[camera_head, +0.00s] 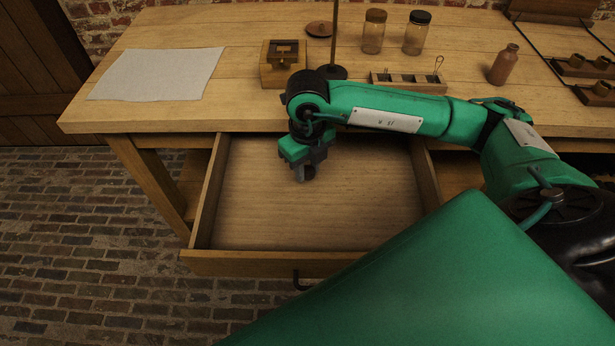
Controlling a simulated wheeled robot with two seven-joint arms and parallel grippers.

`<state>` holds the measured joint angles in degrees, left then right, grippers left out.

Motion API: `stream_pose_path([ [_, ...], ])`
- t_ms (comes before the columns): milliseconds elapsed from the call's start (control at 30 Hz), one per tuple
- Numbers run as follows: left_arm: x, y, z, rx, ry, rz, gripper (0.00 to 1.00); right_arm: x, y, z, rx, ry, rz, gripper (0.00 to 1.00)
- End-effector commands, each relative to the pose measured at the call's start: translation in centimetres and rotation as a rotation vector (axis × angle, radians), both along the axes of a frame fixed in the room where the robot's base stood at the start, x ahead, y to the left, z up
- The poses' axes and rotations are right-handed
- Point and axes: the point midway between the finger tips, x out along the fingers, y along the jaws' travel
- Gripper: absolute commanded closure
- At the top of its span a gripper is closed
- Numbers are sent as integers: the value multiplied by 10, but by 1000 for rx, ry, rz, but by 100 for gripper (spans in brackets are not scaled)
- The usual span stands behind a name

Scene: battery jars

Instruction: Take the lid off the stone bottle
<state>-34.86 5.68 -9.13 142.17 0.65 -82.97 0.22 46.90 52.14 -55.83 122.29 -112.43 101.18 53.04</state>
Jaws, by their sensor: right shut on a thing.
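The stone bottle (504,64), small and reddish-brown with a narrow neck, stands upright on the bench at the right. At this size I cannot tell whether a lid sits on its neck. My right gripper (306,173) points down over the open drawer, well to the left of the bottle and apart from it. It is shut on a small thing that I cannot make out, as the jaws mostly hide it. My left gripper is not in view.
The open drawer (270,225) looks empty. On the bench (245,50) are a white sheet (158,74), a wooden box (282,75), a round brown lid (320,29), a rod stand (332,72), two lidded glass jars (374,36) (415,38) and a small wooden rack (408,85).

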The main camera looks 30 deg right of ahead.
Motion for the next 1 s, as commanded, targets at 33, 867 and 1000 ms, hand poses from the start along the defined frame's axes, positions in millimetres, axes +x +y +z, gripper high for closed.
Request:
stream_pose_path([
  [33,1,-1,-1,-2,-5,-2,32,-1,0,-6,0,2,0,99],
  [867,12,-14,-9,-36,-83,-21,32,0,0,-42,0,1,1,50],
  [1000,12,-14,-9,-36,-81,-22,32,0,0,-42,0,1,1,50],
])
